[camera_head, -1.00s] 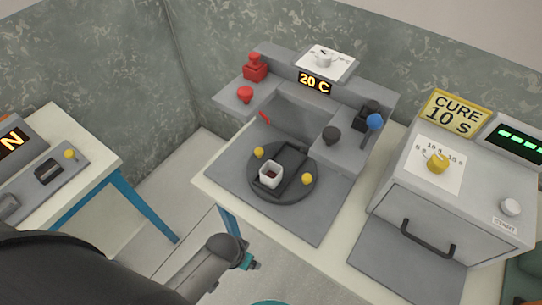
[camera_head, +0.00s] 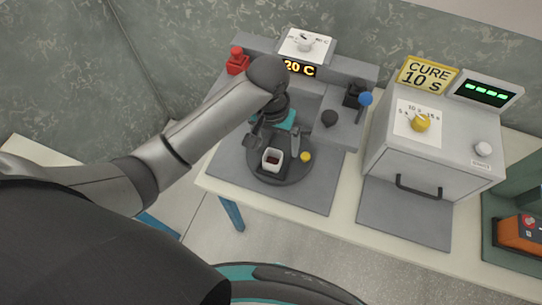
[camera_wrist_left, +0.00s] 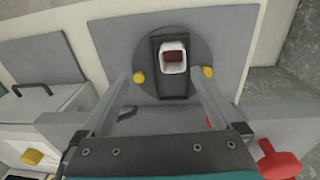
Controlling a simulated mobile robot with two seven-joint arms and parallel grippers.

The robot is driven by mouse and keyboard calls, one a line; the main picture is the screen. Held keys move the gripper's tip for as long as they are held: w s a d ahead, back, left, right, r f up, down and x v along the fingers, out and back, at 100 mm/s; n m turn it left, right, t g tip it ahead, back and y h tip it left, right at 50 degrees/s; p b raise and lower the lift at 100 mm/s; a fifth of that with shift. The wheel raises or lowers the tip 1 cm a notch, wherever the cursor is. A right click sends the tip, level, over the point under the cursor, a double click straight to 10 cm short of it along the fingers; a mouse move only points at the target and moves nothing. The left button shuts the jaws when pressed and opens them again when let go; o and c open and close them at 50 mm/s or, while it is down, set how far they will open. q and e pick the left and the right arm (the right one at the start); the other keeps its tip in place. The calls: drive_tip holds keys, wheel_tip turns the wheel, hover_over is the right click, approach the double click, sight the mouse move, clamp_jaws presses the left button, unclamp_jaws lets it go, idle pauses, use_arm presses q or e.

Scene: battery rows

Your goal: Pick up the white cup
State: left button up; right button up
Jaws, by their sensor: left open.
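The white cup (camera_head: 272,159) is a small square cup with dark reddish-brown contents. It stands upright in a dark holder on a round dark turntable (camera_head: 292,178). It also shows in the left wrist view (camera_wrist_left: 173,57), beyond the fingertips and between their lines. My left gripper (camera_head: 275,146) is open over the turntable, with one finger on each side of the cup in the head view. In the left wrist view its fingers (camera_wrist_left: 167,80) are spread wide with nothing between them. I cannot tell the exact height gap to the cup. My right gripper does not show.
Yellow knobs sit on the turntable, one at its right (camera_head: 305,156). A grey machine with a "20 C" display (camera_head: 299,68), a red button (camera_head: 237,61) and a blue-tipped lever (camera_head: 365,98) stands behind. A cure oven (camera_head: 430,150) stands at right.

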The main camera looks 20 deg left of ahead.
use_arm(q)
wheel_tip(320, 180, up, 3)
drive_tip(key=w+a, duration=0.1)
drive_tip(key=b, duration=0.2)
approach(272, 157)
drive_tip(key=shift+s+d+f+y, duration=0.25)
drive_tip(key=shift+s+d, duration=0.15)
drive_tip(key=shift+s, duration=0.2)
drive_tip(key=shift+s+d+f+y, duration=0.15)
drive_tip(key=shift+s+d+f, duration=0.2)
drive_tip(key=shift+s, duration=0.3)
drive_tip(key=shift+w+f+b, duration=0.15)
drive_tip(key=shift+f+b, duration=0.05)
drive_tip(key=shift+f, duration=0.95)
drive_tip(key=shift+w+f+b, duration=0.1)
drive_tip(key=shift+f+b, duration=0.1)
drive_tip(key=shift+f, duration=0.95)
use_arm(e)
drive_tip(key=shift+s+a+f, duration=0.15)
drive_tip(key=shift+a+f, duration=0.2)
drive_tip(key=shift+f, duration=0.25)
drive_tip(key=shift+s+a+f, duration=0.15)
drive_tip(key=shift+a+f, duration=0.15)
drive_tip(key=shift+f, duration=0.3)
use_arm(q)
drive_tip(key=c, duration=1.4)
drive_tip(key=shift+r, duration=0.1)
